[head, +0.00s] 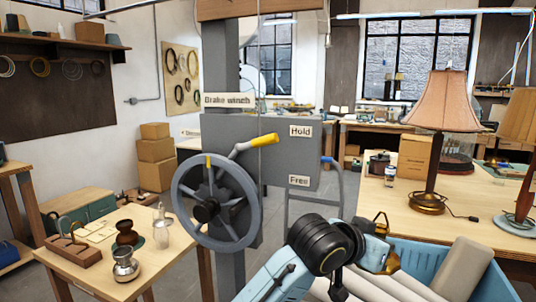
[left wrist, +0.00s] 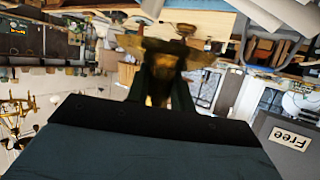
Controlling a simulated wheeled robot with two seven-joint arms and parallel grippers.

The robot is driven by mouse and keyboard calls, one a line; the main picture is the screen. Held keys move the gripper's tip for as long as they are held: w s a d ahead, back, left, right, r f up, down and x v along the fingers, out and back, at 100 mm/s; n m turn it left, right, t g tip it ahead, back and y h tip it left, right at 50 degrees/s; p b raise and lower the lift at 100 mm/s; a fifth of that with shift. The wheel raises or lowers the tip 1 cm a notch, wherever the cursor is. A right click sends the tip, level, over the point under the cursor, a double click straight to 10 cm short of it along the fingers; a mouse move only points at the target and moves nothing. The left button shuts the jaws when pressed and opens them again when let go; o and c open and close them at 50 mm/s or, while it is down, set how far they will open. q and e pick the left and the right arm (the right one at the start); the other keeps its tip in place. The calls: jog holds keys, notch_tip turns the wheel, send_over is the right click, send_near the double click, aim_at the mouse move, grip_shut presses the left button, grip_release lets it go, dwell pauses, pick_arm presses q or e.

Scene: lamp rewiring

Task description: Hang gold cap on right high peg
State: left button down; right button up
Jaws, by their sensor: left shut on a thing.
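My left gripper (head: 377,248) is at the lower middle right of the head view, above a blue bin. It is shut on a gold cap (head: 390,261), a brass-coloured piece with a loop-like part showing above the fingers. In the left wrist view the gold cap (left wrist: 163,60) is dark and blurred between the fingers (left wrist: 163,92), with wider parts out to both sides. The fingers hide part of it. I cannot make out a right high peg in either view. My right gripper is not in view.
A blue bin (head: 492,285) with pale rolls (head: 459,268) is beside and below my left gripper. A lamp (head: 432,150) stands on the right workbench (head: 395,205). The Brake winch post and its wheel (head: 211,205) stand left of my arm. A small table (head: 105,275) is at lower left.

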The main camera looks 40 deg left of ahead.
pick_arm(q)
jog(key=w+a+r+n+y+p, duration=0.1)
jog(key=a+r, duration=0.2)
jog(key=r, duration=1)
jog(key=w+a+r+y+p, duration=0.15)
jog(key=a+r, duration=0.25)
jog(key=r, duration=0.8)
jog(key=s+a+r+n+y, duration=0.2)
jog(key=s+a+r, duration=0.4)
jog(key=r, duration=0.5)
jog(key=s+a+r+n+y, duration=0.2)
jog(key=s+a+r, duration=0.45)
jog(key=r, duration=0.45)
jog(key=shift+t+h, duration=0.25)
jog(key=shift+t, duration=0.15)
jog(key=shift+w+a+f+p, duration=0.15)
jog(key=shift+w+a+p, duration=0.35)
jog(key=shift+w+p, duration=1.15)
jog(key=shift+w+a+f+p, duration=0.1)
jog(key=shift+w+a+p, duration=0.55)
jog(key=shift+w, duration=1.75)
jog(key=shift+w+a+f+p, duration=0.15)
jog(key=shift+w+a+p, duration=0.2)
jog(key=shift+w+p, duration=1.35)
jog(key=shift+w+b, duration=0.35)
jog(key=shift+w, duration=0.05)
jog(key=shift+s, duration=0.25)
jog(key=shift+f, duration=0.15)
